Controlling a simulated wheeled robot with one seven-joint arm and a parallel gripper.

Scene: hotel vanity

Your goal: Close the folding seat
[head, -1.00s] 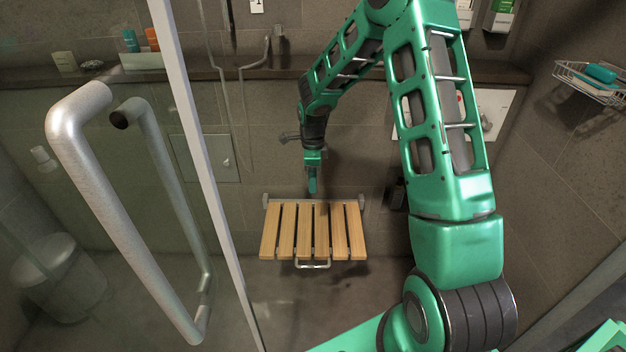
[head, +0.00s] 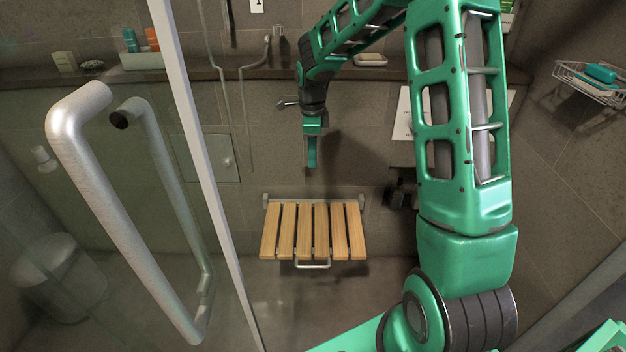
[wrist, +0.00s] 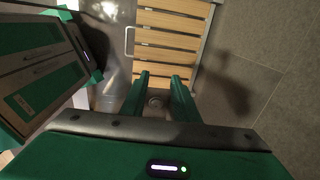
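The folding seat (head: 304,231) is a row of wooden slats hinged at the wall, folded down and roughly level. A metal loop handle (head: 312,264) sticks out at its front edge. In the wrist view the seat's slats (wrist: 170,35) lie ahead of my gripper, with the loop handle (wrist: 129,41) on their left. My gripper (wrist: 160,78) has its two green fingers apart with nothing between them. In the head view my gripper (head: 311,166) hangs above the seat's wall side, clear of the slats.
A glass door with a thick metal handle (head: 130,220) stands at the left. A ledge (head: 220,73) with toiletries runs along the back wall. A wire basket (head: 590,88) hangs at the right. The floor in front of the seat is clear.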

